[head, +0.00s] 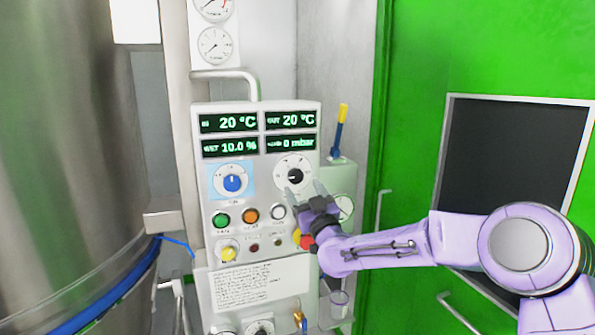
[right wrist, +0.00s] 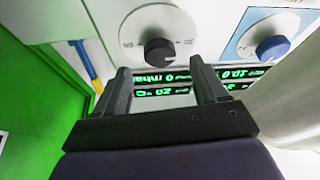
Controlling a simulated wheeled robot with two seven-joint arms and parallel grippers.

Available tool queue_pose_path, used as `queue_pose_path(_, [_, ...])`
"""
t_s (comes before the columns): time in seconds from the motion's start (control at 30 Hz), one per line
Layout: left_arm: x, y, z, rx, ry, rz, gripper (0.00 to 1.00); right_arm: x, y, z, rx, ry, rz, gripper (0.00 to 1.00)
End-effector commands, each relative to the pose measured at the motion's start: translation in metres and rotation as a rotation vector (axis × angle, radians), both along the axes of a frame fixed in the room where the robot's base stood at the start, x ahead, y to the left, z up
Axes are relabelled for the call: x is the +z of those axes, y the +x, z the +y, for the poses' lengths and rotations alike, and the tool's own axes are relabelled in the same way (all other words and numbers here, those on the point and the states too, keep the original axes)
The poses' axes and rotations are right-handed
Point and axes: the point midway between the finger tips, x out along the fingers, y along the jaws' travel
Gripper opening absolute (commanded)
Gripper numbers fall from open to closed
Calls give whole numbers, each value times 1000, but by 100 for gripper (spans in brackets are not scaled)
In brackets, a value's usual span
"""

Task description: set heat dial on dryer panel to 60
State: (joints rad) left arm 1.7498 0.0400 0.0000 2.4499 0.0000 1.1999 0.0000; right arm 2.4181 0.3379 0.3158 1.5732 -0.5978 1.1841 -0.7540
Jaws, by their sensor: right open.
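The dryer panel (head: 203,190) is white and upright. It has a black knob (head: 295,176) on a round white dial at the right and a blue knob (head: 232,183) on a pale blue square at the left. I cannot read which is labelled heat. My right gripper (head: 305,191) is open and empty, just below the black knob in the head view. In the right wrist view the black knob (right wrist: 158,51) appears beyond and between the two fingertips, with no visible contact. The blue knob (right wrist: 272,48) is off to the right there. My left gripper is not in view.
Green displays (head: 237,123) above the dials read 20 °C, 20 °C, 10.0 % and 0 mbar. Coloured buttons (head: 250,215) sit below the dials, close to my right gripper. A steel vessel (head: 70,150) stands left, a green door (head: 420,60) right. A blue-and-yellow tool (head: 338,135) stands beside the panel.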

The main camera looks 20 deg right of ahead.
Motion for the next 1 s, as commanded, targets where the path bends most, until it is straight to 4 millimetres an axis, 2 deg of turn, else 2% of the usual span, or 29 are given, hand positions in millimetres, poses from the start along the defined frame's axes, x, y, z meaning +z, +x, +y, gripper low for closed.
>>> queue_pose_path(0.03, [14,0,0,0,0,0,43,11,11,1,-1,0,1,72])
queue_pose_path(0.23, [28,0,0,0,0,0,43,18,41,4,0,1,3,72])
queue_pose_path(0.37, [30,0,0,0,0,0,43,19,47,5,0,1,3,72])
queue_pose_path(0.6, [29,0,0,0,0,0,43,18,48,5,1,1,3,72])
queue_pose_path(0.77, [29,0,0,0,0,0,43,18,48,5,0,2,3,20])
queue_pose_path(0.8, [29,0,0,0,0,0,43,18,48,5,0,2,3,16])
queue_pose_path(1.0, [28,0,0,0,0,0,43,18,48,5,1,11,4,16])
